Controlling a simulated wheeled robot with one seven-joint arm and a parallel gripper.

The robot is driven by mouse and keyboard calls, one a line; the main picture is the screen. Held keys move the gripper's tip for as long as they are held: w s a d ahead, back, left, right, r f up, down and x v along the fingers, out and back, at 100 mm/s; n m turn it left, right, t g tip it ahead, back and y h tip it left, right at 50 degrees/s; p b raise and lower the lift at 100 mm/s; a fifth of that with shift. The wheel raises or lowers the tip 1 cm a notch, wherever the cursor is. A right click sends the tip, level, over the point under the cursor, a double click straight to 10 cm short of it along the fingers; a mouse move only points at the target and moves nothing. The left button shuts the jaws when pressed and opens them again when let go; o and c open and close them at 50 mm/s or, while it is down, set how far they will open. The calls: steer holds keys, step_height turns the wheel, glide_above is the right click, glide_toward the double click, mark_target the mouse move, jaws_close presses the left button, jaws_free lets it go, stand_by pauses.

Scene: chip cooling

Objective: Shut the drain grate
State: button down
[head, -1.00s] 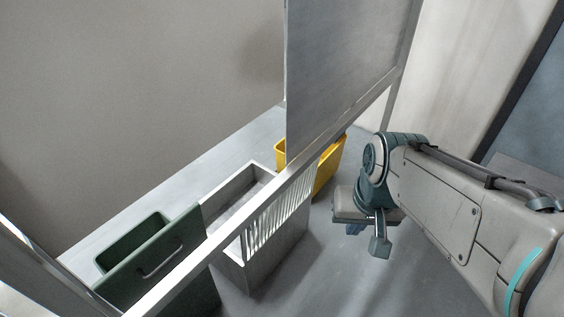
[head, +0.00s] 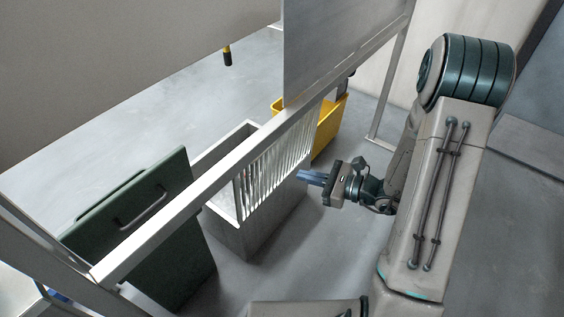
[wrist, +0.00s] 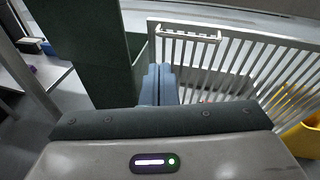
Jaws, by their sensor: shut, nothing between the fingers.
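The drain grate (head: 272,170) is a white barred panel standing raised at the near side of a grey box-shaped drain (head: 222,237). A rail partly covers its top in the head view. My gripper (head: 303,176) is shut and empty, on the near right side of the grate, with its blue fingers pointing toward it. In the wrist view the fingers (wrist: 159,84) are together, in front of the grate's left part. The grate (wrist: 245,65) fills the right side there, with a white handle bar (wrist: 190,35) at its upper left. I cannot tell whether the fingers touch the bars.
A dark green bin with a handled front (head: 150,225) stands left of the drain. A yellow bin (head: 327,125) stands behind it to the right. A metal rail (head: 190,205) crosses diagonally above, with a grey panel (head: 335,45) over it. The floor on the right is clear.

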steer(key=w+d+f+m+t+h, duration=0.1)
steer(key=w+d+f+m+t, duration=0.2)
steer(key=f+m, duration=0.15)
steer(key=r+b+x, duration=0.1)
steer(key=r+x, duration=0.1)
steer(key=x, duration=1)
steer(key=shift+w+a+r+n, duration=0.15)
steer(key=shift+w+a+n, duration=0.1)
steer(key=shift+n, duration=0.1)
